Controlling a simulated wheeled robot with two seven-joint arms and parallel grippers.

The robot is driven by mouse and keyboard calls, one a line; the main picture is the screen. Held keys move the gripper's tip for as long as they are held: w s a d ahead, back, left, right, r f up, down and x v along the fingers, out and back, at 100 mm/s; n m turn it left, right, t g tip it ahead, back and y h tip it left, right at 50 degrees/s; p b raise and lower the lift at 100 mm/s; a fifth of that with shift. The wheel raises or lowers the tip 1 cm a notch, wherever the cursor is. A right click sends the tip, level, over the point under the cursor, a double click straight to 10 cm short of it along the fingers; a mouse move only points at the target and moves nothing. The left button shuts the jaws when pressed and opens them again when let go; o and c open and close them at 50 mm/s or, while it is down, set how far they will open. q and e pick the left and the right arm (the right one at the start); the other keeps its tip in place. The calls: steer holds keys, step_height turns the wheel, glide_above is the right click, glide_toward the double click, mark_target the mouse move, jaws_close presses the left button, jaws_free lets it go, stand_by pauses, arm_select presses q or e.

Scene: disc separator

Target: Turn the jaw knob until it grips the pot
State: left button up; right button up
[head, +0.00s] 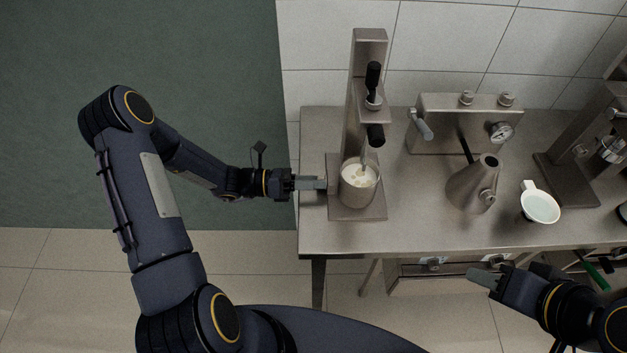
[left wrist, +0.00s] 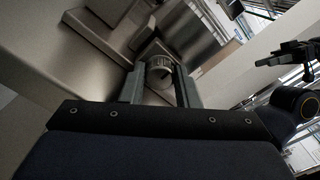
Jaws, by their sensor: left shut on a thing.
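A steel pot (head: 358,190) with white contents and pale lumps stands upright on the base plate (head: 366,212) of a tall metal stand (head: 362,110). My left gripper (head: 322,184) reaches in from the left, level with the pot's left side. It is shut on the jaw knob, which its fingers mostly hide in the head view. In the left wrist view, round metal (left wrist: 160,66) shows between the two fingers. Whether the jaw touches the pot cannot be told. My right gripper (head: 478,277) is low on the right, in front of the bench and away from the pot; its opening is unclear.
The stand carries black handles (head: 373,75) above the pot. Another stand (head: 575,165) is farther right. The bench's front strip is clear.

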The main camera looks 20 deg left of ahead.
arm_select(q)
steer(key=o, duration=1)
steer(key=shift+c, duration=0.2)
steer(key=shift+f, duration=0.15)
